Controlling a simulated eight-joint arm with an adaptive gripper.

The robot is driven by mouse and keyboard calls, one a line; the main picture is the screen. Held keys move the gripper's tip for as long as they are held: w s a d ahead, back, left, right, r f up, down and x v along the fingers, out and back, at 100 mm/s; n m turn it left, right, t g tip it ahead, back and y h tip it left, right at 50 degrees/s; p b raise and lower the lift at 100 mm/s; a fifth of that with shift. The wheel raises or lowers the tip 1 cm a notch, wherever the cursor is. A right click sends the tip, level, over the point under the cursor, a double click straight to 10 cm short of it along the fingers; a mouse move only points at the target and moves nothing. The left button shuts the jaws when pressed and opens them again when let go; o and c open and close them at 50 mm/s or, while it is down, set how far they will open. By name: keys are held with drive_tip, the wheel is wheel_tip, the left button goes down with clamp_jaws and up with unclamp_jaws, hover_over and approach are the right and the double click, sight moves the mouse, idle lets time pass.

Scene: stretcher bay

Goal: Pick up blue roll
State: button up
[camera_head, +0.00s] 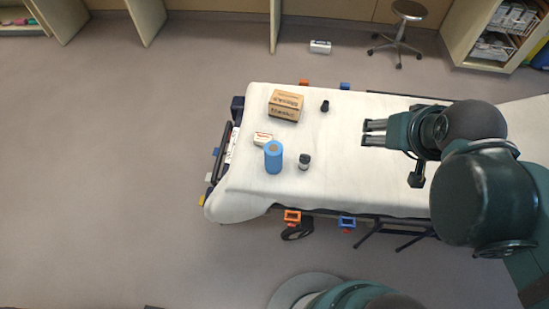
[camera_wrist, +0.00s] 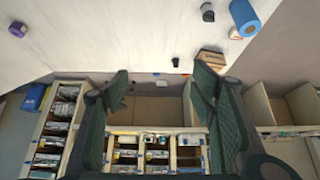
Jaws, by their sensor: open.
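The blue roll (camera_head: 273,158) stands upright on the white sheet of the stretcher (camera_head: 335,187), towards its left end. It also shows at the top right of the wrist view (camera_wrist: 245,17). My gripper (camera_head: 368,132) is open and empty over the right part of the stretcher, pointing left, well apart from the roll. In the wrist view, my gripper's two fingers (camera_wrist: 157,90) are spread with nothing between them.
A small white box (camera_head: 262,139) is just behind the roll. A cardboard box (camera_head: 286,105) stands farther back. A dark-capped jar (camera_head: 304,161) is right of the roll, and a small black item (camera_head: 325,106) lies behind. A stool (camera_head: 402,30) is on the floor beyond.

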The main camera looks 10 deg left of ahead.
drive_tip(key=shift+r, duration=0.15)
wheel_tip(320, 180, up, 5)
drive_tip(key=n+g+b, duration=0.3)
drive_tip(key=n+g, duration=0.4)
drive_tip(key=n, duration=1.1)
hover_over(273, 147)
wheel_tip(273, 147, down, 34)
drive_tip(key=shift+s+f, duration=0.1)
drive_tip(key=shift+f, duration=0.55)
drive_tip(key=shift+d+f, duration=0.1)
drive_tip(key=shift+f, duration=1.15)
drive_tip(key=shift+f, duration=0.1)
